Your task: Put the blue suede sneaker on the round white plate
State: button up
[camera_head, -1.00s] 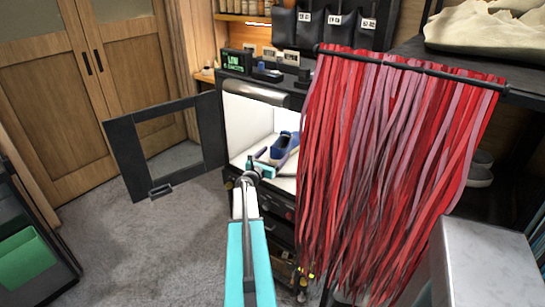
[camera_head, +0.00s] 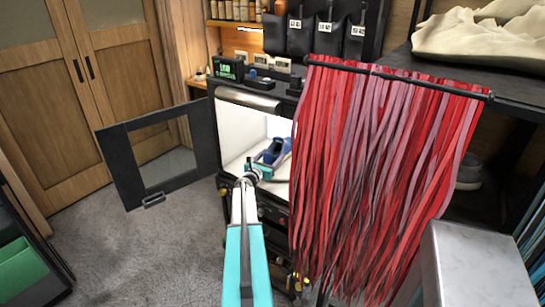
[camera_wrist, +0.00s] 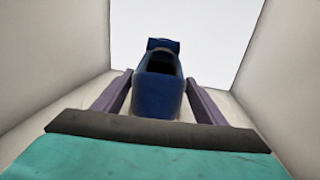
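The blue sneaker (camera_head: 281,147) is inside a white-lined box (camera_head: 236,122) with its door swung open. In the wrist view the sneaker (camera_wrist: 158,92) stands upright, its opening facing up, straight ahead of me. My gripper (camera_head: 266,160) reaches in through the box's opening. Its two purple fingers, seen in the wrist view (camera_wrist: 159,80), are spread to either side of the near end of the sneaker. They look close to its sides, with no clear contact. No round white plate shows in either view.
The open dark door frame (camera_head: 160,158) stands left of the box. Red hanging strips (camera_head: 380,175) cover the area right of the opening. A metal box (camera_head: 475,268) is at lower right. The box walls are close on both sides of my gripper. Grey carpet (camera_head: 150,245) lies clear at left.

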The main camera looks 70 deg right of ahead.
jog(key=c, duration=0.9)
jog(key=shift+o, duration=0.2)
jog(key=shift+s+a+b, duration=0.25)
jog(key=shift+s+b, duration=0.05)
jog(key=shift+s, duration=0.05)
jog(key=shift+s+a, duration=0.1)
jog(key=shift+s, duration=0.3)
jog(key=o, duration=1.4)
jog(key=shift+a, duration=0.1)
jog(key=shift+w+a+b, duration=0.25)
jog(key=shift+a+b, duration=0.35)
jog(key=shift+a, duration=1.65)
jog(key=shift+w+a+b, duration=0.2)
jog(key=shift+a+b, duration=0.45)
jog(key=shift+a, duration=1.65)
jog(key=shift+w+a+b, duration=0.25)
jog(key=shift+a+b, duration=0.35)
jog(key=shift+a, duration=1.65)
